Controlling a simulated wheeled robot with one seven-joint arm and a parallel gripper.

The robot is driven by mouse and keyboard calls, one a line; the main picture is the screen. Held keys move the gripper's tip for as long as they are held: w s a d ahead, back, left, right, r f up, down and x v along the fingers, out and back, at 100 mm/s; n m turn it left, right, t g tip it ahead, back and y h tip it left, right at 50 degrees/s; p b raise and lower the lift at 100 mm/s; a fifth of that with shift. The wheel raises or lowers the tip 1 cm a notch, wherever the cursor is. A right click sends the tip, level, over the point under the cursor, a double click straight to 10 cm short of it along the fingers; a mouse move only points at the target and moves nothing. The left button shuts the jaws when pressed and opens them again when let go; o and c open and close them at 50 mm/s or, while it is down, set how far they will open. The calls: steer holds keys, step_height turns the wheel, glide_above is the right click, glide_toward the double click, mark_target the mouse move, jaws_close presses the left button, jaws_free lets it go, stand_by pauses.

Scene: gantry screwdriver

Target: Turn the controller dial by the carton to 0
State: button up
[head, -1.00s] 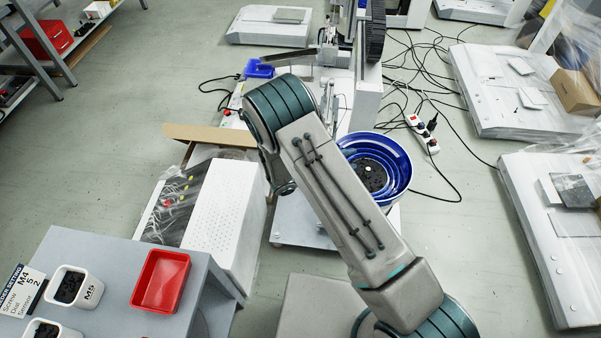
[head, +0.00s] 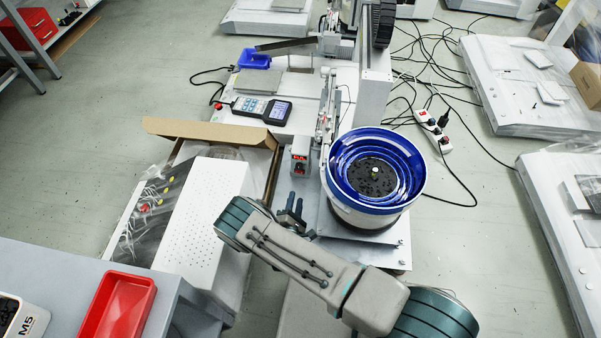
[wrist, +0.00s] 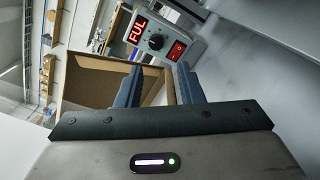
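The controller (head: 299,158) is a small grey box with a red display, standing between the open carton (head: 205,131) and the blue bowl feeder. In the wrist view, its display (wrist: 138,30) reads "FUL". Its black dial (wrist: 156,42) sits beside the display, with a red switch (wrist: 177,50) to the right. I cannot tell the dial's pointer setting. My gripper (head: 294,205) is open and empty, in front of the controller and apart from it. In the wrist view, its two dark blue fingers (wrist: 160,72) stand apart, with the dial just beyond their tips.
The blue bowl feeder (head: 376,171) stands close on the right of the controller. The carton's raised flap is near on the left, beside a white perforated box (head: 205,220). A handheld keypad unit (head: 262,109) lies behind. A red tray (head: 118,305) is at front left.

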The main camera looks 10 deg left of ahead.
mark_target(299, 168)
steer(key=w+b, duration=0.1)
steer(key=w, duration=0.2)
steer(key=w+a+b, duration=0.1)
steer(key=w+b, duration=0.1)
steer(key=w, duration=0.2)
steer(key=w+b, duration=0.1)
steer(key=w, duration=0.3)
steer(key=shift+w+a+b, duration=0.25)
steer(key=shift+a+b, duration=0.05)
steer(key=shift+b, duration=0.05)
steer(key=shift+w+r, duration=0.1)
steer(key=shift+w, duration=0.3)
steer(key=shift+c, duration=0.3)
steer(key=c, duration=0.6)
steer(key=shift+d, duration=0.15)
steer(key=shift+c, duration=0.2)
